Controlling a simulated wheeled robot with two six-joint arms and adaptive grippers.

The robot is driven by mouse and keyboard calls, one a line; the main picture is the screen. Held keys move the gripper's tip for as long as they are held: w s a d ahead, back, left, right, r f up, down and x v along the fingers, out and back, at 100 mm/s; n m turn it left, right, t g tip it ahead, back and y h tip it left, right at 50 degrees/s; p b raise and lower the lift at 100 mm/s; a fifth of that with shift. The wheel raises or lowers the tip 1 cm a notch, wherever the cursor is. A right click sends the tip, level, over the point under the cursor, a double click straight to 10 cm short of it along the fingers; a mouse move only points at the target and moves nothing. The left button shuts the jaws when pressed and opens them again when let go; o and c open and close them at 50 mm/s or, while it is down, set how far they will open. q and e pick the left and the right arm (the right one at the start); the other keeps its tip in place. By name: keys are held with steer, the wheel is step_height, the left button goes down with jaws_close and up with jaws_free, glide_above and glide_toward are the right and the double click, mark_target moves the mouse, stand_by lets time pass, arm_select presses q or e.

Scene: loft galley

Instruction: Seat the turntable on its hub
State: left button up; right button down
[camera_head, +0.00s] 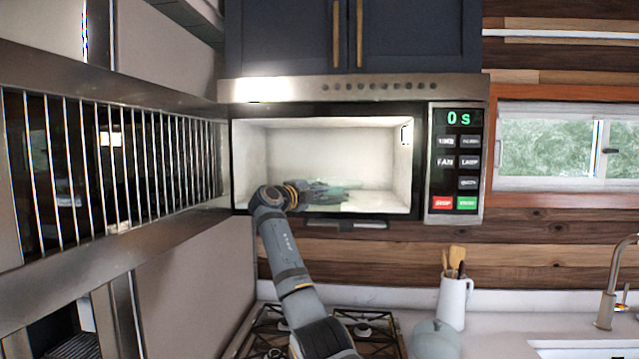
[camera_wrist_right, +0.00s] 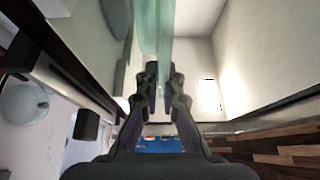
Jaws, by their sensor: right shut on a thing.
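The turntable (camera_head: 358,208) is a pale greenish glass plate inside the open microwave (camera_head: 330,145), low near the cavity floor. My right gripper (camera_head: 328,189) reaches into the cavity from the front left. In the right wrist view its fingers (camera_wrist_right: 162,78) are closed on the edge of the turntable (camera_wrist_right: 157,35), which shows as a thin band edge-on, running away between them. I cannot tell whether the plate touches the floor. The hub is not visible. My left gripper is not in view.
The microwave's control panel (camera_head: 456,160) reads 0 s, right of the opening. A metal rack (camera_head: 110,165) lines the left side. Below are a hob (camera_head: 375,330), a white utensil jug (camera_head: 453,302), a rounded grey pot (camera_head: 434,340) and a tap (camera_head: 611,285).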

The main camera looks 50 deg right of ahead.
steer(key=w+d+p, duration=0.1)
steer(key=p, duration=0.1)
steer(key=d+p, duration=0.1)
steer(key=p, duration=0.1)
steer(key=shift+w+d+r, duration=0.25)
steer(key=shift+w+r, duration=0.15)
steer(key=shift+w+d+p, duration=0.15)
steer(key=shift+d+p, duration=0.05)
steer(key=shift+p, duration=0.25)
steer(key=shift+f+b, duration=0.55)
steer(key=shift+f, duration=0.25)
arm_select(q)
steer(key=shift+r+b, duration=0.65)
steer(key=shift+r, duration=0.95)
arm_select(e)
steer(key=shift+w+f, duration=0.1)
steer(key=shift+f, duration=0.5)
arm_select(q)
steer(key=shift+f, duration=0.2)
arm_select(e)
steer(key=shift+r, duration=0.1)
arm_select(q)
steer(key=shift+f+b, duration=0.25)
steer(key=shift+b, duration=0.25)
